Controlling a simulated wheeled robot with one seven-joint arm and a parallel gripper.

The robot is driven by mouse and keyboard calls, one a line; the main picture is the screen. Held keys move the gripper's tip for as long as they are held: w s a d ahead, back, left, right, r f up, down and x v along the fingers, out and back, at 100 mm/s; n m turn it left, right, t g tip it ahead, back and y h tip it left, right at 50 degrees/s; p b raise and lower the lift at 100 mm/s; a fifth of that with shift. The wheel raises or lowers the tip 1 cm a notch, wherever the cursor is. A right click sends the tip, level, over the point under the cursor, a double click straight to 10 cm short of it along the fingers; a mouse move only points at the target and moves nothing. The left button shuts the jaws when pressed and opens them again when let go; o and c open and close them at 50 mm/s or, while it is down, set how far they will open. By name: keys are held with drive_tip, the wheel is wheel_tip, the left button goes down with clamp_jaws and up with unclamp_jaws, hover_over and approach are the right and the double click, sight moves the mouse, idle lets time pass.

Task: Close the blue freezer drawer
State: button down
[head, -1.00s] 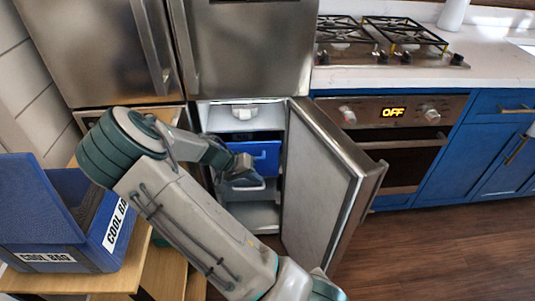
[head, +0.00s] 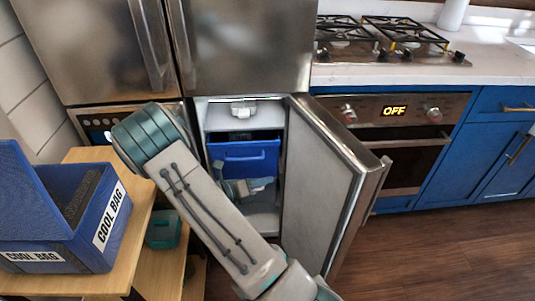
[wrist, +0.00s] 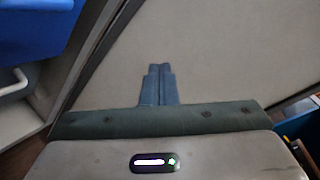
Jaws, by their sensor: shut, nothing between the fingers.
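The blue freezer drawer (head: 262,162) sits in the open freezer compartment in the head view. Its front and pull handle show, and a dark gap or interior shows above the front edge; how far it stands out is hard to tell. A piece of it shows at the top left of the wrist view (wrist: 30,25). My gripper (head: 266,184) is low in front of the compartment, just below the drawer front, partly hidden by my arm. In the wrist view its fingers (wrist: 158,70) are together and empty, pointing at a pale panel, seemingly the door's inside.
The freezer door (head: 318,185) stands wide open to the right. A white lower handle (wrist: 14,83) shows at the wrist view's left. A blue cool bag (head: 85,235) sits on a wooden stand (head: 140,225) at left. Wooden floor (head: 440,250) is free at right.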

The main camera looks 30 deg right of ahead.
sight(261, 145)
drive_tip(key=w+a+n+t, duration=0.3)
drive_tip(key=w+n+t, duration=0.25)
drive_tip(key=n, duration=0.75)
drive_tip(key=shift+t, duration=0.35)
drive_tip(key=shift+w+a+b+x, duration=0.1)
drive_tip(key=shift+w+b+x, duration=0.35)
drive_tip(key=shift+x, duration=1.6)
drive_tip(key=shift+w+a+b+x, duration=0.15)
drive_tip(key=shift+b+x, duration=0.5)
drive_tip(key=shift+x, duration=1.4)
drive_tip(key=shift+w+a+b+x, duration=0.1)
drive_tip(key=shift+w+b+x, duration=0.35)
drive_tip(key=shift+x, duration=1.6)
drive_tip(key=shift+s, duration=0.15)
drive_tip(key=shift+r, duration=0.15)
drive_tip(key=w, duration=0.1)
drive_tip(key=w+d+p, duration=0.2)
drive_tip(key=w, duration=0.1)
drive_tip(key=shift+w, duration=0.1)
drive_tip(key=shift+w+r, duration=0.1)
drive_tip(key=shift+w, duration=0.05)
